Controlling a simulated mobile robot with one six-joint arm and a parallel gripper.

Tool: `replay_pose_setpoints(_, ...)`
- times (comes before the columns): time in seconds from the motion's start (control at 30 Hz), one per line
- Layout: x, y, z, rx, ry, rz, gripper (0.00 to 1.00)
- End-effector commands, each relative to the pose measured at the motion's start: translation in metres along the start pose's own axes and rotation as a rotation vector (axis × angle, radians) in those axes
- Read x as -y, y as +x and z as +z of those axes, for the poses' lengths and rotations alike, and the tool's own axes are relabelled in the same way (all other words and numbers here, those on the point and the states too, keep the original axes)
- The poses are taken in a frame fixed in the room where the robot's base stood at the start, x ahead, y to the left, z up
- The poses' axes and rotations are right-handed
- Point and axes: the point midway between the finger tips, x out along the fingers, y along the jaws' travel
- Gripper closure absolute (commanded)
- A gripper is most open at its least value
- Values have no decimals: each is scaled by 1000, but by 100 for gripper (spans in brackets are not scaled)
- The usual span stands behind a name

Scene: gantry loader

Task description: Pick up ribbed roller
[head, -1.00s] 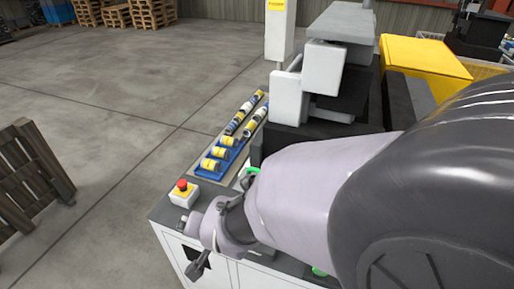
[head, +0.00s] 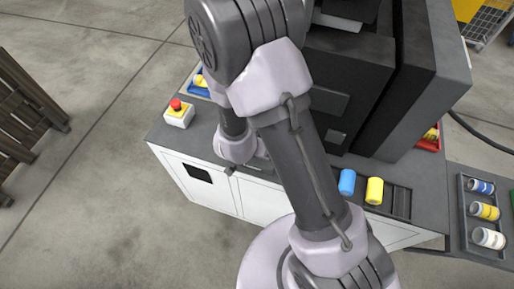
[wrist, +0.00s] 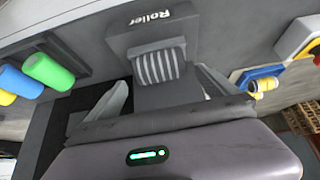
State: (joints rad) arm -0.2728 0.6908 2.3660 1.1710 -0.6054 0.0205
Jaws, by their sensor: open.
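The ribbed roller (wrist: 157,67) is a pale grey, grooved piece in the wrist view. It sits at a dark grey holder (wrist: 185,37) with the label "Roller". My gripper (wrist: 160,80) is open, with one finger to each side of the roller's lower part in the picture. I cannot tell whether the fingers touch it or how deep they reach. In the head view my arm hides the roller, and the fingers are not clear there.
A blue cylinder (head: 347,182) and a yellow cylinder (head: 374,190) stand in a dark rack. A green cylinder (wrist: 48,70) shows in the wrist view. An emergency stop (head: 178,112) stands at the left corner. A dark machine (head: 345,85) rises behind. A tray (head: 465,212) holds cylinders at right.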

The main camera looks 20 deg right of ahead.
Motion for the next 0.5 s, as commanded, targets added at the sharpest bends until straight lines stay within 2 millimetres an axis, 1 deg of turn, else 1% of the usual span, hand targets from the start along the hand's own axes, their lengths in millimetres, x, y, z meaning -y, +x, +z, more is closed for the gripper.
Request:
replay_pose_setpoints(0.03, 0, 14, 3, 1, 0, 1, 2)
replay_pose_setpoints(0.1, 0, 29, 4, 1, 2, 2, 2)
replay_pose_setpoints(0.13, 0, 33, 3, 1, 2, 1, 2)
replay_pose_setpoints(0.2, 0, 37, 3, 1, 1, 0, 2)
replay_pose_setpoints(0.33, 1, 35, 2, 1, 0, -1, 2)
replay_pose_setpoints(0.37, 1, 35, 2, 1, 0, -1, 4)
replay_pose_setpoints(0.5, 1, 35, 1, 1, 0, -1, 31)
